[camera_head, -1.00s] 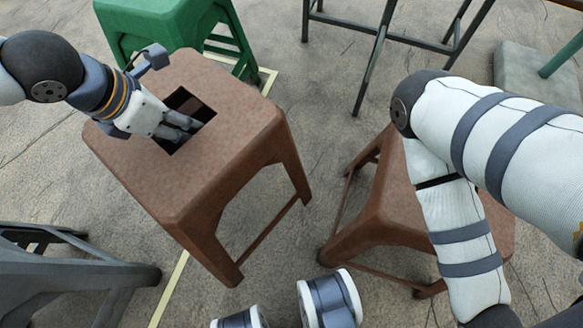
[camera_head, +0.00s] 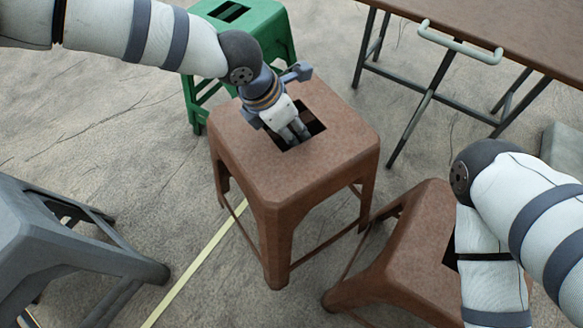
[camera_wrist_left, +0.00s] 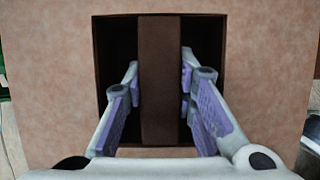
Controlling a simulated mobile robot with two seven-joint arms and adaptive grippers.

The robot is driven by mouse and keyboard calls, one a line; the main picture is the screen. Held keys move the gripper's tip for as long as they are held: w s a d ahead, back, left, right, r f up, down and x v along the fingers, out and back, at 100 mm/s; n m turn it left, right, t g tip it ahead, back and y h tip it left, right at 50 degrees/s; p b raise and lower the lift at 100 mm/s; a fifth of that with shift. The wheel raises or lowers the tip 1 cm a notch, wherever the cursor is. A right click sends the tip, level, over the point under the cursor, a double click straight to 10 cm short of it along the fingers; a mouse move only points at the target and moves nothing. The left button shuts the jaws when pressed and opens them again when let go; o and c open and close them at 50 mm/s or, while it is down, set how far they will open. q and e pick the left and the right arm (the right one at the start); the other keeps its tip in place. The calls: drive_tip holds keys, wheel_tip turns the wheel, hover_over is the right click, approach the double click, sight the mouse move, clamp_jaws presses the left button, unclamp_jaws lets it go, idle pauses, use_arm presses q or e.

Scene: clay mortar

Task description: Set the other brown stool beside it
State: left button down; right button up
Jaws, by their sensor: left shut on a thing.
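A brown stool (camera_head: 343,137) stands upright in the middle of the head view, with a square hole in its seat. My left gripper (camera_head: 294,132) reaches down into that hole. In the left wrist view, the fingers of my left gripper (camera_wrist_left: 160,90) lie on both sides of a dark brown bar (camera_wrist_left: 160,50) across the hole, shut on it. I cannot tell whether the legs touch the floor. The other brown stool (camera_head: 417,262) is at the lower right, close to the held one and partly hidden by my right arm. My right gripper is out of the picture.
A green stool (camera_head: 262,32) stands behind the held stool. A grey stool (camera_head: 50,235) is at the left. A brown-topped table (camera_head: 510,30) with metal legs is at the upper right. A pale yellow line (camera_head: 200,262) runs over the floor. Floor between the grey and held stools is clear.

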sight(271, 135)
use_arm(q)
wheel_tip(271, 135, down, 9)
drive_tip(key=b, duration=0.1)
drive_tip(key=shift+b, duration=0.35)
drive_tip(key=shift+f, duration=0.25)
drive_tip(key=c, duration=1.3)
unclamp_jaws()
drive_tip(key=shift+r, duration=0.1)
drive_tip(key=p+v, duration=0.3)
drive_tip(key=v, duration=0.8)
drive_tip(key=shift+r+p, duration=0.1)
drive_tip(key=shift+p, duration=0.25)
drive_tip(key=shift+s+a+r, duration=0.2)
drive_tip(key=shift+r, duration=0.15)
